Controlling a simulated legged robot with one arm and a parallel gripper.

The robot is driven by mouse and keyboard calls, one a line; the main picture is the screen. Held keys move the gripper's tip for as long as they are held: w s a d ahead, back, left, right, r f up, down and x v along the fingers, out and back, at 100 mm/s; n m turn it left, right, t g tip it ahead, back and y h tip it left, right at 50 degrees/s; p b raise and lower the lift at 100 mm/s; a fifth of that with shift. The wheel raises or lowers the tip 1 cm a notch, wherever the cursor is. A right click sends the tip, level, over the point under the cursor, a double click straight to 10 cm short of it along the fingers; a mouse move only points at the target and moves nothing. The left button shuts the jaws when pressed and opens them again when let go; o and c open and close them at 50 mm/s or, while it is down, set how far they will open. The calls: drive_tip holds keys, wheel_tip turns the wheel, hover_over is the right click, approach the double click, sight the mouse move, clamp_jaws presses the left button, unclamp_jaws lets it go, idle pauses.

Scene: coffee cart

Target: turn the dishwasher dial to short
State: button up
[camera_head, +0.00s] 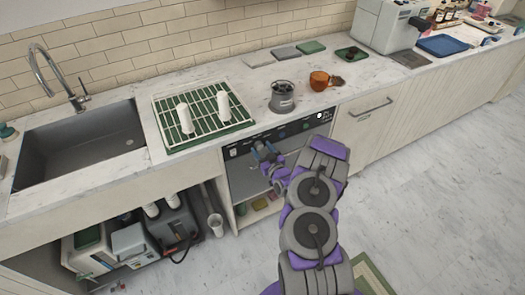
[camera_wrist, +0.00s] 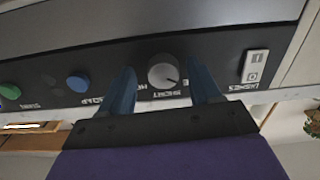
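The grey round dishwasher dial (camera_wrist: 163,75) sits on the black control panel (camera_wrist: 215,45) in the wrist view, which shows the panel upside down. A small pointer mark on the dial points to the lower right of that picture. Lettering around the dial is partly hidden and hard to read. My gripper (camera_wrist: 162,70) is open, with one blue finger on each side of the dial and a narrow gap seeming to show on both sides. In the head view my gripper (camera_head: 263,152) is at the left part of the dishwasher (camera_head: 245,182) front and hides the dial.
A white power switch (camera_wrist: 256,67) is right of the dial in the wrist view; a blue button (camera_wrist: 78,82) and a green button (camera_wrist: 10,90) are left. In the head view, a dish rack (camera_head: 160,113), grey canister (camera_head: 282,98) and orange cup (camera_head: 319,81) stand on the counter above.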

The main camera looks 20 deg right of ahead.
drive_tip(key=shift+a, duration=0.25)
drive_tip(key=c, duration=0.4)
drive_tip(key=shift+d, duration=0.1)
drive_tip(key=c, duration=0.6)
drive_tip(key=shift+o, duration=0.2)
drive_tip(key=shift+m, duration=0.3)
drive_tip(key=m+p, duration=0.1)
drive_tip(key=m, duration=0.3)
drive_tip(key=shift+m, duration=0.4)
drive_tip(key=m, duration=0.6)
drive_tip(key=shift+m, duration=0.3)
